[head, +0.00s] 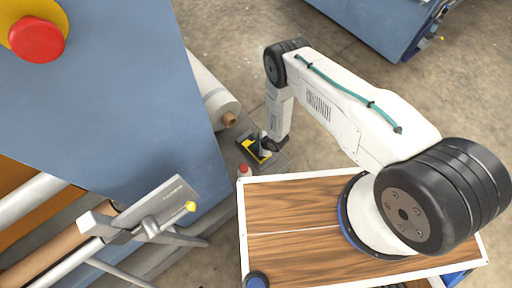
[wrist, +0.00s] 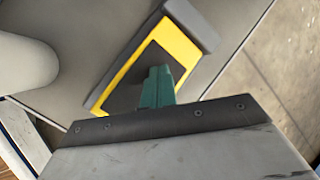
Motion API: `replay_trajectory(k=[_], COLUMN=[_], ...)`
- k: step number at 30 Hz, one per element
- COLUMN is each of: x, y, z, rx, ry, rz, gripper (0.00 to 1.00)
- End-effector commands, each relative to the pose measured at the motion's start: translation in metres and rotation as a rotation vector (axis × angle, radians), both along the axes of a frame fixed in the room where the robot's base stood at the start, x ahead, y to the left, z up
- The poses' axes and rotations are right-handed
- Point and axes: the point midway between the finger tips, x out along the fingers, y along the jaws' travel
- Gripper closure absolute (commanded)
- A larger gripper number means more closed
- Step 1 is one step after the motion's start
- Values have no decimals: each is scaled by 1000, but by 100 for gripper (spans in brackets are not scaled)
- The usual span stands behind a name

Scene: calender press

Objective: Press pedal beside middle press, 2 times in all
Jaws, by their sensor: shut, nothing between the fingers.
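The pedal (head: 252,151) is a black plate with a yellow border, low beside the blue press (head: 130,90), at the picture's centre in the head view. It also shows in the wrist view (wrist: 124,92), with a dark grey bar at its upper end. My gripper (wrist: 157,88) has green fingers that are shut and empty. In the wrist view the fingertips lie over the black plate. I cannot tell whether they touch it. In the head view my wrist hides part of the pedal and the fingers.
A white roll with a brown core (head: 229,119) sticks out beside the press, just above the pedal. A small red-topped object (head: 244,169) stands near my wooden deck. A red button (head: 37,40) is on the press. Another blue machine (head: 375,25) stands at the back. Concrete floor lies open between.

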Motion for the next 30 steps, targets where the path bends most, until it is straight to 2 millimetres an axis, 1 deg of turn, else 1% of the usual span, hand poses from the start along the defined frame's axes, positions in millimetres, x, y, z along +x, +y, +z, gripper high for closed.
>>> replay_trajectory(k=[22, 30], x=[-4, -4], y=[-2, -2], z=[-10, -10], rx=[-2, -2], ry=[3, 3], rz=[0, 0], gripper=[100, 100])
